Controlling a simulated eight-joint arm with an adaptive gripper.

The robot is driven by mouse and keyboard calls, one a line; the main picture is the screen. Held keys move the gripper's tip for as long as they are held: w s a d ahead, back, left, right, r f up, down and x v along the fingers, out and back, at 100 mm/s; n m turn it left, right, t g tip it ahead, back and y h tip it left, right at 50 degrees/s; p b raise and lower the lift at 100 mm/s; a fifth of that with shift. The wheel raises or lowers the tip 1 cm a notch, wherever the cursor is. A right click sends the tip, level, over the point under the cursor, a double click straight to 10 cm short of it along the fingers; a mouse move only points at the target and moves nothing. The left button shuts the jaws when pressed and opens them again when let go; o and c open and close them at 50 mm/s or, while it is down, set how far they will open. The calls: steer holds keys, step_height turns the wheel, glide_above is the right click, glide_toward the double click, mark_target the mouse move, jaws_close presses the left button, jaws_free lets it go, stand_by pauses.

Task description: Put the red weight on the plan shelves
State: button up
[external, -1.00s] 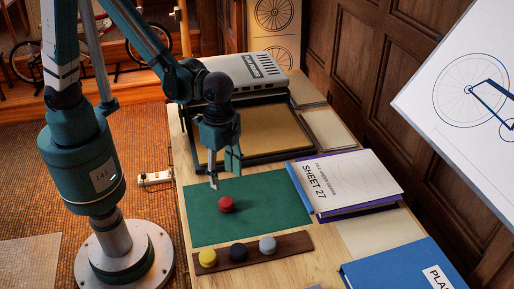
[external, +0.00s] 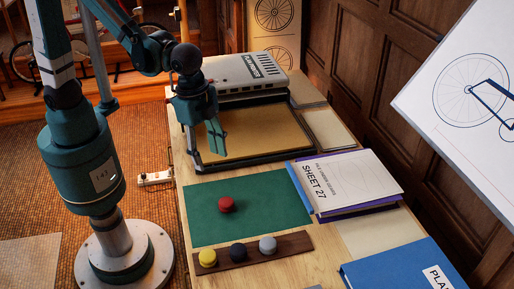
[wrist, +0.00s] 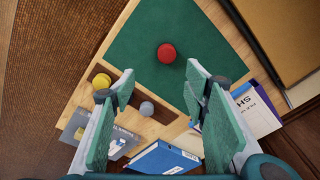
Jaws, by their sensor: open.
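A dark wooden strip (external: 291,242) holds yellow (external: 207,257), black (external: 238,251) and grey (external: 267,244) weights. Sheets and folders (external: 350,182) lie right of the mat. A blue binder (external: 400,266) is at front right. A grey box (external: 247,70) stands behind the tray.

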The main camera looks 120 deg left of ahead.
steer(key=s+d+r+t, duration=0.3)
steer(key=s+r, duration=0.3)
steer(key=s, duration=0.4)
steer(key=s+d+r+n+t, duration=0.1)
steer(key=s+d+r+t, duration=0.1)
steer(key=s+r, duration=0.5)
steer(key=shift+s+d+t, duration=0.4)
steer(key=shift+s+d, duration=0.3)
steer(key=shift+s, duration=0.65)
steer(key=shift+o, duration=0.5)
steer(key=w+a+f+n+g+y+b, duration=0.1)
steer(key=w+a+f+n+g, duration=0.1)
steer(key=w+f, duration=0.8)
steer(key=w+a+f+n+g+y+b, duration=0.1)
steer(key=w+a+f+n+g+y, duration=0.1)
steer(key=w+a+f+n, duration=0.2)
steer(key=shift+w+f+n, duration=1.5)
steer(key=shift+w+f, duration=1.85)
steer(key=shift+f, duration=1.95)
steer(key=shift+b, duration=0.3)
